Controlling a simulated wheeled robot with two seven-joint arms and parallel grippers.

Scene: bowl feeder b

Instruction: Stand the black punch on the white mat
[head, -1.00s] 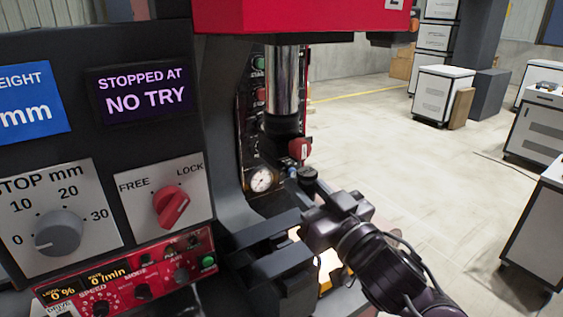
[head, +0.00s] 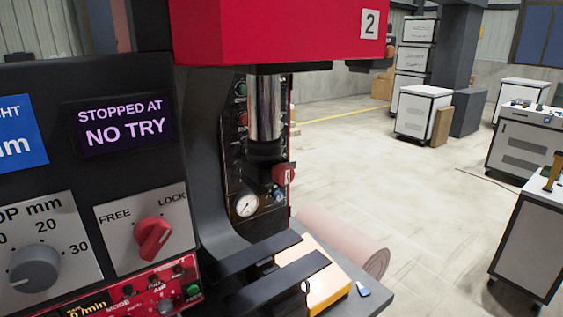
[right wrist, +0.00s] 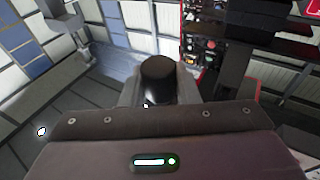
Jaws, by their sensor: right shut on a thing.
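The black punch (right wrist: 160,78) shows in the right wrist view as a dark cylinder with a rounded end. My right gripper (right wrist: 158,90) is shut on it, one grey finger on each side. The punch's far end is hidden. In the head view, neither gripper nor the punch is in view. I cannot make out the white mat for certain in either view.
A press with a red head (head: 290,35) and shiny ram (head: 265,108) stands in the head view. Two black bars (head: 275,288) cross a yellow-edged pale block (head: 325,285) below the ram. A pinkish roll (head: 345,240) lies behind. Open floor stretches right toward white cabinets (head: 425,112).

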